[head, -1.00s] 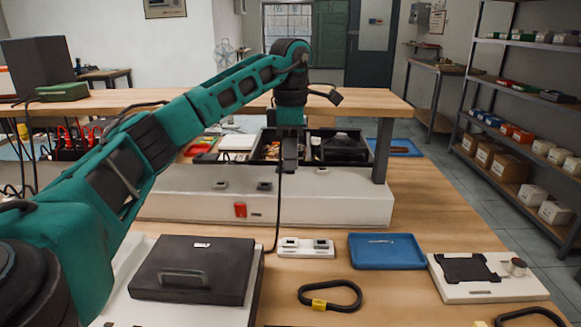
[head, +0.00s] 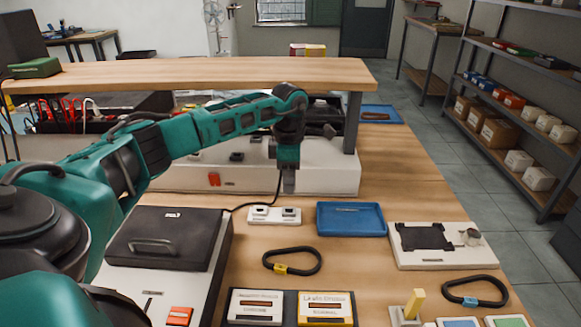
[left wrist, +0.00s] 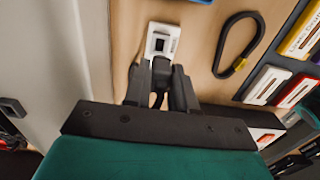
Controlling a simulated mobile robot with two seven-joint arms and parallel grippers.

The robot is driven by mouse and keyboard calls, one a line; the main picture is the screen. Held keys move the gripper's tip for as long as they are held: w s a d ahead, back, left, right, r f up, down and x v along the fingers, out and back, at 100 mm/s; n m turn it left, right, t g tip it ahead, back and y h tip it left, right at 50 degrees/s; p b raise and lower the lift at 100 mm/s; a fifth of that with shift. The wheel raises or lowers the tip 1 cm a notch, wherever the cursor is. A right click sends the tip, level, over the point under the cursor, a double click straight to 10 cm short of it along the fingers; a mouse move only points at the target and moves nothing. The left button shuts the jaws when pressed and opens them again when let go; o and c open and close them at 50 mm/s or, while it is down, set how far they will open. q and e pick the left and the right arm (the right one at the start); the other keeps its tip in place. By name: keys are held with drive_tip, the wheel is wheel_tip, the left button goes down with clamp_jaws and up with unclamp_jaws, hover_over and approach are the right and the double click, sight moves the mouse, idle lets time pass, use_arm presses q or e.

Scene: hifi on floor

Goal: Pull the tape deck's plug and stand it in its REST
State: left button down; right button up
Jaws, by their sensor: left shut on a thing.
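My left gripper (head: 289,188) is shut on a dark plug, which shows between its fingers in the left wrist view (left wrist: 161,71). A black cord (head: 247,206) runs from the plug toward the tape deck (head: 170,238), a dark-lidded unit with a handle on a pale body at front left. A small white two-place holder (head: 274,217), which looks like the rest, lies on the bench just below and in front of the gripper. In the left wrist view the holder (left wrist: 164,38) is just beyond the fingertips. I cannot tell whether the plug touches it. My right gripper is out of view.
A long pale outlet box (head: 330,180) with a red switch (head: 213,179) stands behind, under a raised shelf (head: 190,72). A blue tray (head: 350,219), a black loop (head: 292,262) and cassettes (head: 326,307) lie around the holder. Bare bench separates them.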

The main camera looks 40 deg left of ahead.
use_arm(q)
drive_tip(key=shift+f+b, duration=1.85)
drive_tip(key=shift+f, duration=0.5)
drive_tip(key=shift+f+b, duration=0.4)
drive_tip(key=shift+f, duration=0.55)
idle(0.4)
idle(0.3)
drive_tip(key=c, duration=0.8)
unclamp_jaws()
drive_tip(key=shift+c, duration=0.2)
